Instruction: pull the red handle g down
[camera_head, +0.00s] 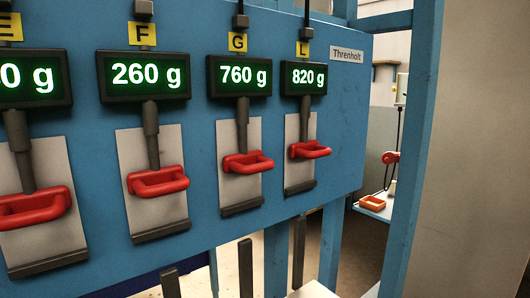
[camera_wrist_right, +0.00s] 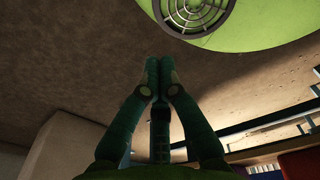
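The red handle g (camera_head: 248,163) is a red loop grip on a dark rod in the head view, under the yellow label G (camera_head: 238,42) and a display (camera_head: 239,76) reading 760 g. It sits near the upper half of its grey plate (camera_head: 241,192). No gripper is near it in the head view. My right gripper (camera_wrist_right: 160,62) shows in the right wrist view with its green fingers together and nothing visible between them. My left gripper is in neither view.
Similar red handles stand beside it: F (camera_head: 158,181) to the left and L (camera_head: 310,150) to the right. Handle E (camera_head: 34,207) is at the left edge. They hang on a blue panel (camera_head: 345,110). A blue post (camera_head: 412,150) stands to the right.

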